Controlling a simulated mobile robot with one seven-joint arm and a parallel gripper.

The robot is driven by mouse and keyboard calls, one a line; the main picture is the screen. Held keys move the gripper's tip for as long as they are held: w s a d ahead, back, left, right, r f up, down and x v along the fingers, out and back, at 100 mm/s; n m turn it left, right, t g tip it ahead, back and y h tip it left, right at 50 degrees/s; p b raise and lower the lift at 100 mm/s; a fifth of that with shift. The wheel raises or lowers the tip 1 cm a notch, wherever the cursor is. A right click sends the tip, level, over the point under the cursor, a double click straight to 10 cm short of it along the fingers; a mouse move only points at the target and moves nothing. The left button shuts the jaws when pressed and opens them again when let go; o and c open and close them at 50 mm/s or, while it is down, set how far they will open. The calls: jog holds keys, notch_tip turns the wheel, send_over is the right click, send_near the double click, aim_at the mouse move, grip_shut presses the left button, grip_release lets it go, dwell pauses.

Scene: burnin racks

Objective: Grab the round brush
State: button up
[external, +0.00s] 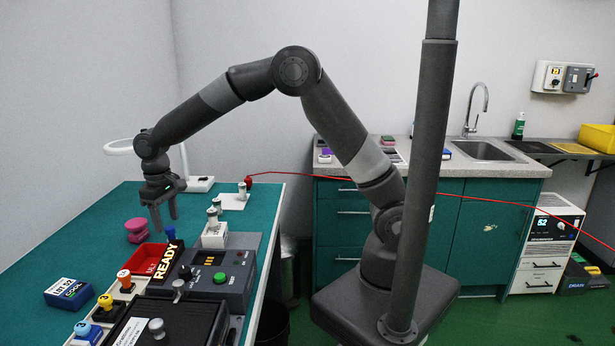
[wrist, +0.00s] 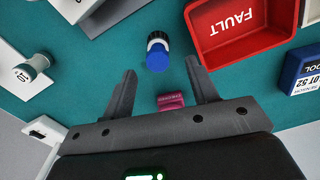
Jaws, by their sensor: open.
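A short round piece with a blue end and a black body, which looks like the round brush (wrist: 158,52), stands on the green bench in the wrist view. It lies ahead of my gripper (wrist: 163,68), roughly between the lines of the two fingers and apart from both. In the external view the round brush (external: 170,234) shows as a small blue upright piece beside the red tray. My gripper (external: 164,218) hangs fingers-down above it, open and empty. I cannot tell the exact height gap. The brush's lower part is partly hidden in both views.
A red tray (wrist: 207,50) marked FAULT is close to the brush. A pink block (external: 137,228) also shows between the fingers in the wrist view (wrist: 170,100). A control box (external: 219,283) and white-bodied cylinders (external: 213,217) stand to the right. A blue box (external: 67,294) lies at front left.

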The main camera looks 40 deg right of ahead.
aim_at(170, 228)
jog(key=f, duration=0.6)
jog(key=shift+s+d, duration=0.1)
jog(key=shift+d, duration=0.1)
jog(key=shift+r, duration=0.1)
jog(key=c, duration=1.1)
jog(key=shift+o, duration=0.2)
jog(key=shift+r, duration=0.1)
